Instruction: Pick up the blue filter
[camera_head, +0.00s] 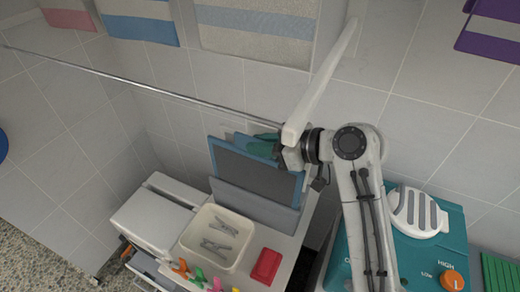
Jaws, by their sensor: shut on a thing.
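The blue filter (214,162) is a flat panel with a blue frame and a dark grey middle. It stands nearly upright, leaning a little, behind a grey-blue plate (255,206) that hides its lower edge. My gripper (289,159) is at the filter's upper right corner and is shut on it. The fingertips are small and partly hidden, so the exact grip is hard to see.
A teal-green object (262,146) shows behind the filter. In front are a cream tray (189,238) with grey clips, a red block (266,266) and coloured clips (181,268). A teal machine (441,246) stands right. A thin rod (140,88) crosses behind.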

